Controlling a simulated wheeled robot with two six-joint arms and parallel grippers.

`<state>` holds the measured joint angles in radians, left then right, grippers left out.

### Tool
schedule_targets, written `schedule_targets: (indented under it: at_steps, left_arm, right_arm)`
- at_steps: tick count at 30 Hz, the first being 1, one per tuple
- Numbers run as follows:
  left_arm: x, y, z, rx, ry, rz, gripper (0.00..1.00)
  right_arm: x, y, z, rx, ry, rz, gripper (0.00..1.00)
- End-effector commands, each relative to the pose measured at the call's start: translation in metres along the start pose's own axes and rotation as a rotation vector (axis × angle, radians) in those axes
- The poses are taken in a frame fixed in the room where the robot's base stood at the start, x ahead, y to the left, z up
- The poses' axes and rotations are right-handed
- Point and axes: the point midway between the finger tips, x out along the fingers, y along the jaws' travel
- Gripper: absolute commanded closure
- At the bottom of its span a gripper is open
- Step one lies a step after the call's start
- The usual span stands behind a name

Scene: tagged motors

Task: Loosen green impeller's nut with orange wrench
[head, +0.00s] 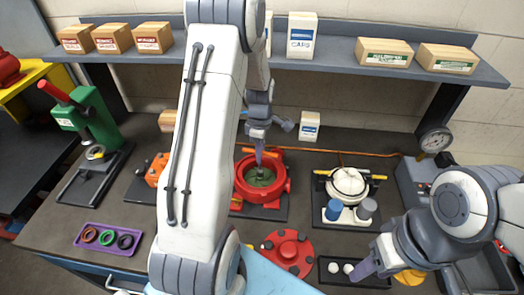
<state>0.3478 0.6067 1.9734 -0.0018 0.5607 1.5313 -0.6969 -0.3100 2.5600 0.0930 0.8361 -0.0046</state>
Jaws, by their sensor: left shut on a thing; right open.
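The green impeller (255,180) sits inside the open red pump housing (240,191), right of my big white arm link. My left gripper (259,160) points down over the impeller from above. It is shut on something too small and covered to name. The nut at the impeller's centre is hidden behind the fingertips. I cannot make out an orange wrench. My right gripper (364,268) is open at the lower right, beside a black tray (352,283) with white round parts (341,268).
A red cover plate (287,252) lies in front of the housing. A white motor unit (347,184) stands to the right, with blue and grey cylinders. A purple tray (110,239) with rings and a green press (91,117) are at left. A shelf (345,56) with boxes runs behind.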

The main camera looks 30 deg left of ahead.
Motion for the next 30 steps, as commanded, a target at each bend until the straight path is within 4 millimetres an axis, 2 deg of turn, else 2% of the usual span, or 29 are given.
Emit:
schedule_targets:
  at_steps: [3,9,15,22,30]
  left_arm:
    - [-0.002,0.002,0.001,-0.209,-0.002,0.003,1.0]
    - [-0.001,0.001,0.001,-0.427,-0.002,0.002,1.0]
    - [-0.002,0.0,0.001,-0.316,0.003,0.017,1.0]
    - [-0.021,0.0,0.001,-0.314,0.004,0.015,1.0]
    - [-0.02,-0.001,0.001,-0.313,0.004,0.013,1.0]
  right_arm:
    - [-0.005,0.0,0.0,-0.001,0.0,0.0,0.5]
    - [-0.006,-0.001,0.0,-0.001,0.0,0.0,0.5]
    - [-0.005,0.0,0.0,-0.001,0.0,0.0,0.5]
    - [-0.021,-0.002,-0.001,-0.001,0.0,0.0,0.5]
    - [-0.02,-0.002,-0.001,-0.001,0.0,0.0,0.5]
